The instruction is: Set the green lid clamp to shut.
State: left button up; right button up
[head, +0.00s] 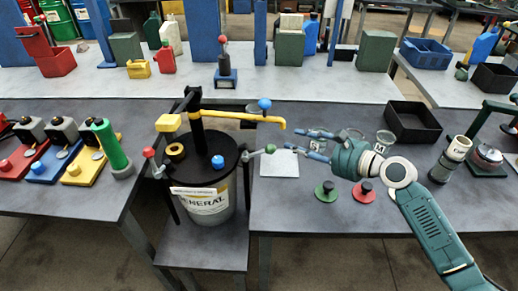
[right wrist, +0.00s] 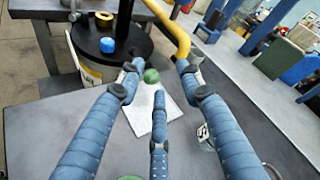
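The green lid clamp (head: 270,148) is a short lever with a green ball on its end. It sticks out to the right from the rim of the black-lidded drum (head: 210,205). In the right wrist view the green ball (right wrist: 151,76) shows between the fingertips. My right gripper (head: 298,143) is open, its blue fingers pointing left toward the ball, with a small gap in the head view. Whether any finger touches the ball I cannot tell. My left gripper is not in view.
A red-balled lever (head: 149,152) sticks out at the drum's left. A yellow spout (head: 240,117) with a blue knob (head: 264,104) passes above the clamp. A white sheet (head: 279,164) lies below the fingers. Green (head: 327,192) and red (head: 364,192) knobbed discs stand nearer the table's front.

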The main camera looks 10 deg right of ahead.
jog(key=b, duration=0.3)
send_near(275, 151)
jog(key=shift+w+a+r, duration=0.1)
jog(key=shift+a+r, duration=0.05)
jog(key=shift+r, duration=0.25)
jog(key=shift+w+a+r, duration=0.1)
jog(key=shift+w+r, duration=0.05)
jog(key=shift+r, duration=0.3)
jog(key=shift+w+a+f+b, duration=0.15)
jog(key=shift+f+b, duration=0.8)
jog(key=shift+b, duration=0.1)
jog(key=x, duration=0.3)
jog(key=shift+r, duration=0.2)
jog(key=p+x, duration=0.1)
jog(key=x, duration=0.6)
jog(key=shift+f, duration=0.15)
jog(key=shift+w+a+f, duration=0.15)
jog(key=shift+w+a, duration=0.05)
jog(key=shift+w, duration=0.15)
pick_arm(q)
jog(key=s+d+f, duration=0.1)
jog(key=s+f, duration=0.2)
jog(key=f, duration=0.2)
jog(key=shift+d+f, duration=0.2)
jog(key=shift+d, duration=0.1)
pick_arm(e)
grip_shut()
